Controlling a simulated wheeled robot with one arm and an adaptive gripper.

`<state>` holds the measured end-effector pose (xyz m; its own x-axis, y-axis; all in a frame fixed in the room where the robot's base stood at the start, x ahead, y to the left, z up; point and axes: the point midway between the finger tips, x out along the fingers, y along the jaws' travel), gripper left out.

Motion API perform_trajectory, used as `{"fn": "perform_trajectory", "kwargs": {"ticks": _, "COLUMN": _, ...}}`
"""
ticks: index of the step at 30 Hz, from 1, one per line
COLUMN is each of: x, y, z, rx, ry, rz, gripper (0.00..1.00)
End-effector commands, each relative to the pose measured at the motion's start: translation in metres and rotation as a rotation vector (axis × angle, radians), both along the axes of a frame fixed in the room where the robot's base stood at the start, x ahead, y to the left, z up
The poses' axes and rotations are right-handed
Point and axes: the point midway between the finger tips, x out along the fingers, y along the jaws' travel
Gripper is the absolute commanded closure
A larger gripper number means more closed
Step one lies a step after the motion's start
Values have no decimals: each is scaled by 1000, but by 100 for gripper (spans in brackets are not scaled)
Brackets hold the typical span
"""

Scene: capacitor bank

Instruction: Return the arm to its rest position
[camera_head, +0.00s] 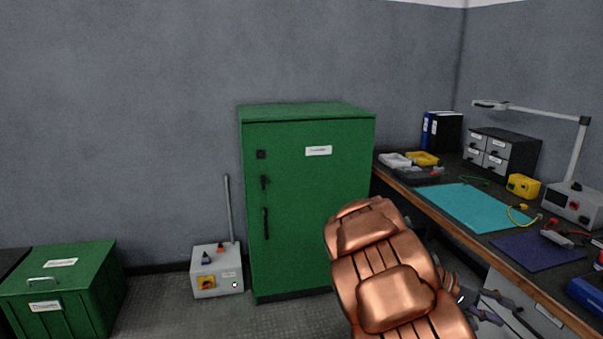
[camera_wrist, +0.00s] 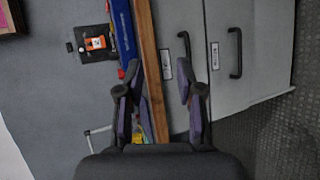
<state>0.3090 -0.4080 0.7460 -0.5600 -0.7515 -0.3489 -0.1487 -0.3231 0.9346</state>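My copper-coloured arm rises at the lower right of the head view, in front of the bench and the green cabinet's right side. My gripper (camera_head: 483,308) shows partly behind the arm, at the lower right beside the bench front. In the wrist view my gripper (camera_wrist: 158,95) has its two dark fingers with purple pads apart, with nothing held between them. The wooden bench edge (camera_wrist: 150,60) and part of the grey drawer fronts (camera_wrist: 178,20) lie beyond the fingers; I cannot tell the exact distance.
The workbench (camera_head: 408,193) runs along the right, with a teal mat (camera_head: 475,206) and tools. A green cabinet (camera_head: 290,190) stands against the wall. A grey box (camera_head: 217,270) with a lever and a green chest (camera_head: 65,290) stand left. Floor (camera_head: 180,315) between them is clear.

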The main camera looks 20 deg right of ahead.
Motion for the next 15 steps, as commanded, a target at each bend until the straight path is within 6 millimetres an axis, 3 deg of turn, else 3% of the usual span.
{"fn": "perform_trajectory", "kwargs": {"ticks": 1, "x": -5, "y": 14, "z": 26, "rx": 26, "ry": -20, "rz": -7, "gripper": 63}}
{"fn": "perform_trajectory", "kwargs": {"ticks": 3, "x": -12, "y": 32, "z": 42, "rx": 69, "ry": -43, "rz": -19, "gripper": 63}}
{"fn": "perform_trajectory", "kwargs": {"ticks": 15, "x": -43, "y": 143, "z": 117, "rx": 371, "ry": -177, "rz": -5, "gripper": 63}}
